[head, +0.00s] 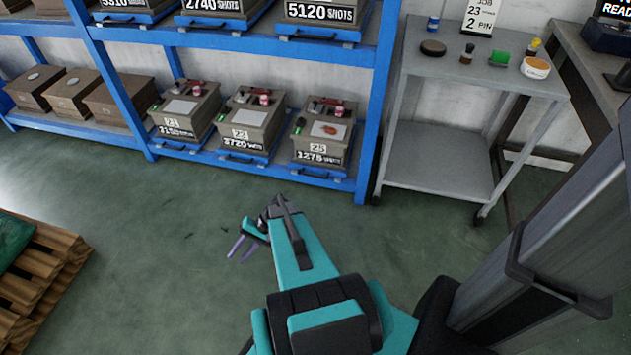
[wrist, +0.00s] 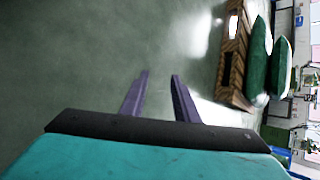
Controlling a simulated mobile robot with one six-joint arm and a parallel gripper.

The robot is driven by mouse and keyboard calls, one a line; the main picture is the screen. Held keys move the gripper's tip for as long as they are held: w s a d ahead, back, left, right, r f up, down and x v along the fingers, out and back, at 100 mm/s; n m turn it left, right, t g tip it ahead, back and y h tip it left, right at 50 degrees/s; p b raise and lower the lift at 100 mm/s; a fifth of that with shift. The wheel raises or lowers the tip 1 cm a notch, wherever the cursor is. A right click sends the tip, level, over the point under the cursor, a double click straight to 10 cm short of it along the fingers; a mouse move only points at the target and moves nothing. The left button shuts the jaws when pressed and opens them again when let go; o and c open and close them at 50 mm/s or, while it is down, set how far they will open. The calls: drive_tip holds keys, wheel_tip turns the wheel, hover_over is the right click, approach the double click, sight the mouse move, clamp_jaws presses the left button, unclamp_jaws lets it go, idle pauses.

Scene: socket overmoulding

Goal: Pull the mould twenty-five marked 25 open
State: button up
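The mould marked 25 (head: 318,140) is a grey-brown block with a white label reading 25 and 1275 shots. It sits at the right end of the lower blue shelf, with a reddish-brown patch on its top plate. A blue tray with a dark handle (head: 315,173) is under its front. My gripper (head: 240,250) is out over the floor, in front of and left of this mould, well apart from it. In the wrist view my gripper (wrist: 160,75) shows two purple fingers spread apart with nothing between them. The mould is not in the wrist view.
Similar moulds stand to its left, one marked 3720 shots (head: 247,118). The blue rack (head: 376,100) has an upright just right of the mould. A grey cart (head: 440,155) stands further right. A wooden pallet (head: 50,275) lies at left. The floor between is clear.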

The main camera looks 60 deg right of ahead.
drive_tip(key=w+d+f+m+t+b, duration=0.1)
drive_tip(key=d+f+t+b, duration=0.1)
drive_tip(key=d, duration=0.4)
drive_tip(key=w+d+f+m+t+b, duration=0.1)
drive_tip(key=d+m+t+b, duration=0.1)
drive_tip(key=d, duration=0.5)
drive_tip(key=m+t+h+b, duration=0.7)
drive_tip(key=t+h+b, duration=0.25)
drive_tip(key=b, duration=0.25)
approach(318, 177)
drive_tip(key=shift+s+a+r+g+h, duration=0.15)
drive_tip(key=shift+s+r+g, duration=0.1)
drive_tip(key=shift+s, duration=0.25)
drive_tip(key=shift+s+a+r+g+h, duration=0.1)
drive_tip(key=shift+s+a+g, duration=0.1)
drive_tip(key=shift+s, duration=0.25)
drive_tip(key=w+b, duration=0.1)
drive_tip(key=w, duration=0.3)
drive_tip(key=w+b, duration=0.1)
drive_tip(key=w, duration=0.4)
drive_tip(key=w+d+f+b, duration=0.1)
drive_tip(key=w+b, duration=0.1)
drive_tip(key=w, duration=0.2)
drive_tip(key=shift+w+d+f, duration=0.1)
drive_tip(key=shift+w, duration=0.3)
clamp_jaws()
